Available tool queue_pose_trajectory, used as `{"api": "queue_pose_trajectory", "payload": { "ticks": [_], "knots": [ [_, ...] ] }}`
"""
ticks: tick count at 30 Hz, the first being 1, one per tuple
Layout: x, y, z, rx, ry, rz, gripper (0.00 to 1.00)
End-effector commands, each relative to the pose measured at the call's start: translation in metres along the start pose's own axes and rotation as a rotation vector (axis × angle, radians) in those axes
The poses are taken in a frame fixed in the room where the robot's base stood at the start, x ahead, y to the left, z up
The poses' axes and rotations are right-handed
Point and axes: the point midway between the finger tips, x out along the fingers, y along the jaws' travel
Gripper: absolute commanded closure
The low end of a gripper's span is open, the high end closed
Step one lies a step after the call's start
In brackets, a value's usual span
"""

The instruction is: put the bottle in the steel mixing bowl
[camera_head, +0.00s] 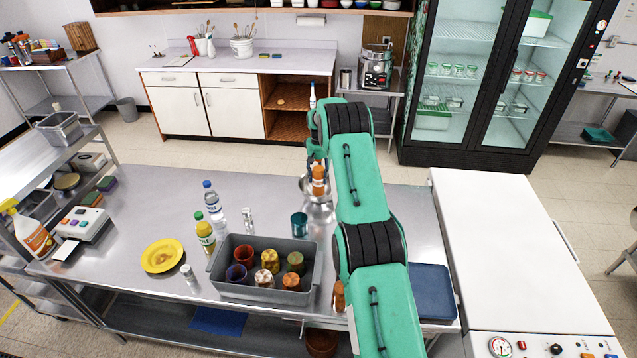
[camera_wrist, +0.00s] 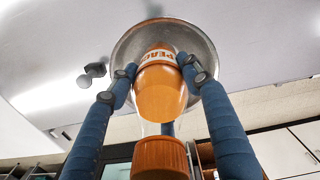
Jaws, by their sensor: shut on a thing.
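The bottle also shows in the head view (camera_head: 318,183), roughly upright below my gripper. The steel mixing bowl (camera_head: 318,211) stands on the steel table, directly below or around the bottle's lower end. In the wrist view the bowl's rim (camera_wrist: 125,50) rings the bottle's far end. I cannot tell whether the bottle touches the bowl. My arm hides the bowl's right side.
A teal cup (camera_head: 299,225) stands just left of the bowl. A grey bin (camera_head: 232,289) of several cups is in front. Two bottles (camera_head: 205,236) (camera_head: 211,197), a shaker (camera_head: 248,220) and a yellow plate (camera_head: 148,262) stand left. A blue tray (camera_head: 432,290) lies right.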

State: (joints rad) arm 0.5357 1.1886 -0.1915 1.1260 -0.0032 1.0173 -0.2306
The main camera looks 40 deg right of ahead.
Motion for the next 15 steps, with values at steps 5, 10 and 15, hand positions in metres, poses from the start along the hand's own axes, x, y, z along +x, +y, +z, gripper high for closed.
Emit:
{"api": "queue_pose_trajectory", "payload": {
  "ticks": [5, 10, 15],
  "knots": [
    [0.012, 0.000, 0.000, 0.000, 0.001, 0.000, 0.98],
    [0.028, 0.000, 0.000, 0.000, 0.001, 0.000, 0.98],
    [0.035, 0.000, -0.001, 0.000, 0.002, 0.001, 0.98]
  ]
}}
